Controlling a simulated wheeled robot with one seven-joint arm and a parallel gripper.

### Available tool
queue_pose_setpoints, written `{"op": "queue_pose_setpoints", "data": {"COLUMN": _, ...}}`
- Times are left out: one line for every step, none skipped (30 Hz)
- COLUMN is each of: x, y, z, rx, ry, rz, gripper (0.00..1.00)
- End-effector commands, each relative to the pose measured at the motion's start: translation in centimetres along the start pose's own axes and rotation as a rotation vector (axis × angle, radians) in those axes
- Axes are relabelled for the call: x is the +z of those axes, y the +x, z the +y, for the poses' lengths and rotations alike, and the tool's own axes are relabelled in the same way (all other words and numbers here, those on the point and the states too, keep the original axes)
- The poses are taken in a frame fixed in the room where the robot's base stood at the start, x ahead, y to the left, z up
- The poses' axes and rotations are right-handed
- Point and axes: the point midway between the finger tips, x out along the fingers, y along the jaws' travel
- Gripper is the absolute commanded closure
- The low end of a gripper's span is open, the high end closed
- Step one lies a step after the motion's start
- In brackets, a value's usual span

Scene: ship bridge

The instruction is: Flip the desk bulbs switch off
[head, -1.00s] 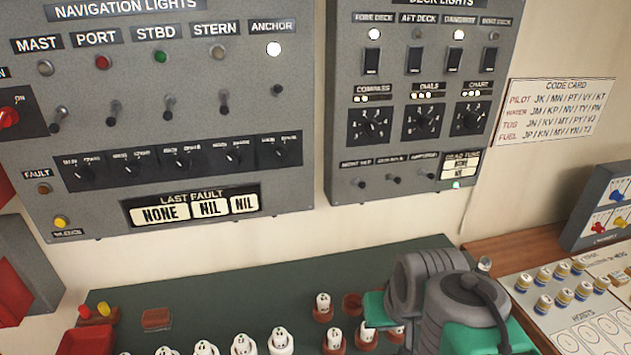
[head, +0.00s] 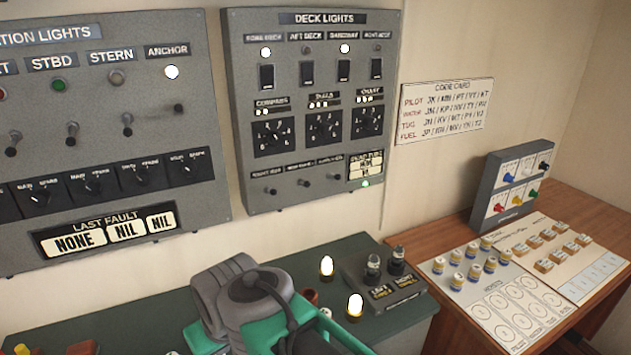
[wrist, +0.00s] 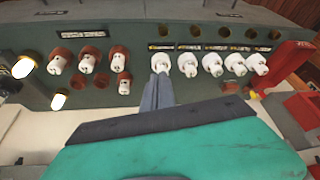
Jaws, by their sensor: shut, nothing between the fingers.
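A row of small dark toggles runs along the bottom of the deck lights panel (head: 235,110) in the head view. They are a left toggle (head: 271,190), a middle toggle (head: 304,183) and a right toggle (head: 337,177). Their labels are too blurred to read surely, so I cannot tell which is for the desk bulbs. Two desk bulbs glow, a rear one (head: 327,265) and a front one (head: 355,304). My gripper (wrist: 160,82) is shut and empty in the wrist view, over the desk by the white bulbs, apart from the wall panels. My arm hides it in the head view.
White bulbs (wrist: 212,65) and bulbs in red-brown sockets (wrist: 88,60) line the desk. A wooden side table (head: 460,312) holds a grey switch box (head: 510,185). The navigation panel (head: 100,120) is at left.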

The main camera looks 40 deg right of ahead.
Motion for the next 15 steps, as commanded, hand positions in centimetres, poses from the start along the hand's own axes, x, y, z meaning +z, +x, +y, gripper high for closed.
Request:
{"op": "queue_pose_setpoints", "data": {"x": -1.0, "y": 0.2, "z": 0.6, "rx": -0.003, "ry": 0.031, "rz": 0.018, "gripper": 1.00}}
{"op": "queue_pose_setpoints", "data": {"x": -2.0, "y": 0.3, "z": 1.0, "rx": -0.009, "ry": 0.058, "rz": 0.038, "gripper": 1.00}}
{"op": "queue_pose_setpoints", "data": {"x": -3.7, "y": 0.3, "z": 1.9, "rx": -0.018, "ry": 0.105, "rz": 0.072, "gripper": 1.00}}
{"op": "queue_pose_setpoints", "data": {"x": -5.2, "y": 0.4, "z": 2.8, "rx": -0.028, "ry": 0.148, "rz": 0.103, "gripper": 1.00}}
{"op": "queue_pose_setpoints", "data": {"x": -6.9, "y": 0.3, "z": 4.0, "rx": -0.039, "ry": 0.196, "rz": 0.139, "gripper": 1.00}}
{"op": "queue_pose_setpoints", "data": {"x": -9.4, "y": 0.2, "z": 5.9, "rx": -0.058, "ry": 0.263, "rz": 0.196, "gripper": 1.00}}
{"op": "queue_pose_setpoints", "data": {"x": -11.1, "y": 0.0, "z": 7.7, "rx": -0.074, "ry": 0.318, "rz": 0.240, "gripper": 1.00}}
{"op": "queue_pose_setpoints", "data": {"x": -12.8, "y": -0.4, "z": 9.6, "rx": -0.091, "ry": 0.374, "rz": 0.288, "gripper": 1.00}}
{"op": "queue_pose_setpoints", "data": {"x": -14.7, "y": -1.0, "z": 12.4, "rx": -0.116, "ry": 0.445, "rz": 0.351, "gripper": 1.00}}
{"op": "queue_pose_setpoints", "data": {"x": -15.9, "y": -1.6, "z": 14.8, "rx": -0.134, "ry": 0.497, "rz": 0.400, "gripper": 1.00}}
{"op": "queue_pose_setpoints", "data": {"x": -16.9, "y": -2.4, "z": 17.1, "rx": -0.155, "ry": 0.547, "rz": 0.449, "gripper": 1.00}}
{"op": "queue_pose_setpoints", "data": {"x": -17.7, "y": -3.4, "z": 20.4, "rx": -0.183, "ry": 0.612, "rz": 0.512, "gripper": 1.00}}
{"op": "queue_pose_setpoints", "data": {"x": -18.0, "y": -4.4, "z": 22.9, "rx": -0.205, "ry": 0.659, "rz": 0.561, "gripper": 1.00}}
{"op": "queue_pose_setpoints", "data": {"x": -18.1, "y": -5.4, "z": 25.4, "rx": -0.228, "ry": 0.704, "rz": 0.608, "gripper": 1.00}}
{"op": "queue_pose_setpoints", "data": {"x": -17.7, "y": -6.9, "z": 28.5, "rx": -0.258, "ry": 0.756, "rz": 0.668, "gripper": 1.00}}
